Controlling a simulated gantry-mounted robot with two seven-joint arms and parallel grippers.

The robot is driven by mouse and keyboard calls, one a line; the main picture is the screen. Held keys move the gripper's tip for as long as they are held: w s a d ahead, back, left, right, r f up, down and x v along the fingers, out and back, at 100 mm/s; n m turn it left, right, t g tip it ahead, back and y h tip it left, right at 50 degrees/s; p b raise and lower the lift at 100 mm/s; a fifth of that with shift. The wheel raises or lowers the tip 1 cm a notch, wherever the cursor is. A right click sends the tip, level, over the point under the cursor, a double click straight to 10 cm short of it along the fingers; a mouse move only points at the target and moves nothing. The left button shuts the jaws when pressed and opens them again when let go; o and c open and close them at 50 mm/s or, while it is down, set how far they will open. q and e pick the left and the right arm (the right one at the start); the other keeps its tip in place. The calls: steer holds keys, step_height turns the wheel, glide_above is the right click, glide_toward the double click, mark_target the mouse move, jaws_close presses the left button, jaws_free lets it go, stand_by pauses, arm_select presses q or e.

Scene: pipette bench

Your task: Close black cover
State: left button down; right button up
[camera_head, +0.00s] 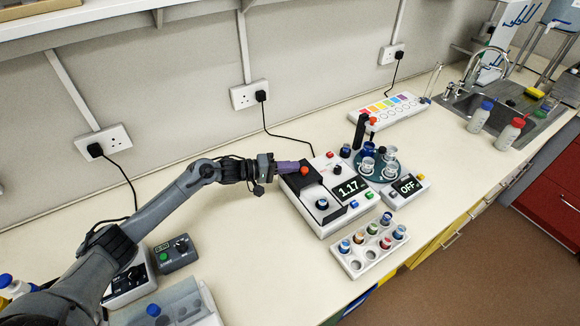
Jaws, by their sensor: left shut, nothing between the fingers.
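The black cover (297,184) is on the left back part of a white device (313,217) with a display reading 1.17. A dark well in front of it holds a vial with a blue top (322,203), and this vial is uncovered. A red knob (304,170) shows at the cover's upper edge. My left gripper (292,166) is shut and empty, with its purple-grey fingertips at the cover's back edge, just left of the red knob. I cannot tell whether it touches the cover. My right gripper is not in view.
A round teal carousel (372,176) with glass vessels and a unit reading OFF (408,186) stand to the right. A white vial rack (356,268) is in front. A colour-strip panel (395,107) lies behind. The bench left of the device is clear beyond my arm.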

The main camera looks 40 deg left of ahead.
arm_select(q)
steer(key=shift+d+r, duration=0.1)
steer(key=shift+d, duration=0.05)
steer(key=s+d+p, duration=0.1)
steer(key=d+p, duration=0.2)
steer(key=p, duration=0.1)
steer(key=s+d+p, duration=0.1)
steer(key=d+p, duration=0.2)
steer(key=d, duration=0.1)
steer(key=s+d+p, duration=0.1)
steer(key=d+p, duration=0.3)
steer(key=shift+s+d+r+p, duration=0.1)
steer(key=shift+s+p, duration=0.25)
steer(key=shift+s, duration=0.05)
steer(key=shift+s+d+f, duration=0.1)
steer(key=shift+d+f, duration=0.1)
steer(key=shift+a, duration=0.1)
